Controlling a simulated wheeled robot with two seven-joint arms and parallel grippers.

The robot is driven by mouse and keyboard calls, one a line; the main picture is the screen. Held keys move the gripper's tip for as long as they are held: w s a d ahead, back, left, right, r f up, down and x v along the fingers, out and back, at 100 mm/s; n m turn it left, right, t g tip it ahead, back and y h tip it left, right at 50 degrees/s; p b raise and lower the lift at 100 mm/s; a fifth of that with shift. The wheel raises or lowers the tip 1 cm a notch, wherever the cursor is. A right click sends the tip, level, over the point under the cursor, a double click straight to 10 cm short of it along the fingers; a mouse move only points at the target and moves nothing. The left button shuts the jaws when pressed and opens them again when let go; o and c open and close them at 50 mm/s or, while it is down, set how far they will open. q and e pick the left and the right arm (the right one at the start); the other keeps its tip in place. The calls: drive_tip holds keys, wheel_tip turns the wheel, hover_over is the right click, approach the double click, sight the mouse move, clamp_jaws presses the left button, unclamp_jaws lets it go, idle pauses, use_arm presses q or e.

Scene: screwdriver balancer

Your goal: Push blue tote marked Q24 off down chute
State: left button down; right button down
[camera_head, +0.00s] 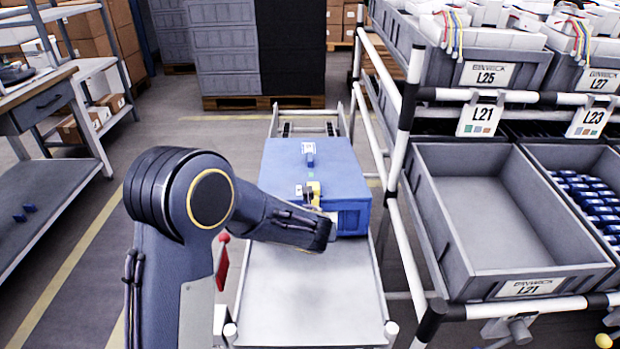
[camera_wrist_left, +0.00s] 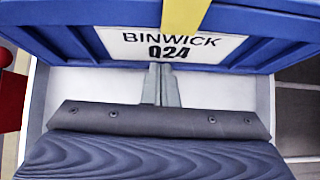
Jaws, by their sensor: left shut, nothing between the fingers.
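The blue tote (camera_head: 285,165) sits on a pale metal chute (camera_head: 310,300), between its side rails, in the head view. It has a closed blue top. In the left wrist view, the tote's near wall (camera_wrist_left: 60,35) carries a white label (camera_wrist_left: 170,45) reading BINWICK Q24, with a yellow strip above it. My left gripper (camera_wrist_left: 160,68) is shut and empty, its fingers pointing at the wall just below the label. The fingertips are at or very near the wall; I cannot tell if they touch. In the head view my left wrist hides part of the tote's near side.
The chute continues beyond the tote between rails (camera_head: 305,127). A white-posted rack with grey bins (camera_head: 490,200) stands close on the right. A workbench (camera_head: 40,210) is on the left. Stacked grey crates (camera_head: 225,50) stand on a pallet at the back.

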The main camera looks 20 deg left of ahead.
use_arm(q)
drive_tip(key=w, duration=0.1)
drive_tip(key=w+a+p, duration=0.1)
drive_tip(key=w, duration=0.1)
drive_tip(key=w+p, duration=0.1)
drive_tip(key=shift+w+a+r, duration=0.15)
drive_tip(key=shift+a+r, duration=0.05)
drive_tip(key=shift+r, duration=0.05)
drive_tip(key=w+p, duration=0.2)
drive_tip(key=w+a+p, duration=0.1)
drive_tip(key=w+p, duration=0.2)
drive_tip(key=w+a+p, duration=0.1)
drive_tip(key=w+p, duration=0.1)
drive_tip(key=p, duration=0.1)
drive_tip(key=shift+w+r, duration=0.25)
drive_tip(key=shift+w, duration=0.1)
drive_tip(key=shift+w+a+p, duration=0.2)
drive_tip(key=shift+w+p, duration=0.4)
drive_tip(key=shift+p, duration=0.25)
drive_tip(key=shift+w+f, duration=0.2)
drive_tip(key=shift+s+r, duration=0.25)
drive_tip(key=shift+s, duration=0.05)
drive_tip(key=shift+b+v, duration=0.5)
drive_tip(key=shift+v, duration=2.7)
drive_tip(key=shift+s+f, duration=0.1)
drive_tip(key=shift+f, duration=0.05)
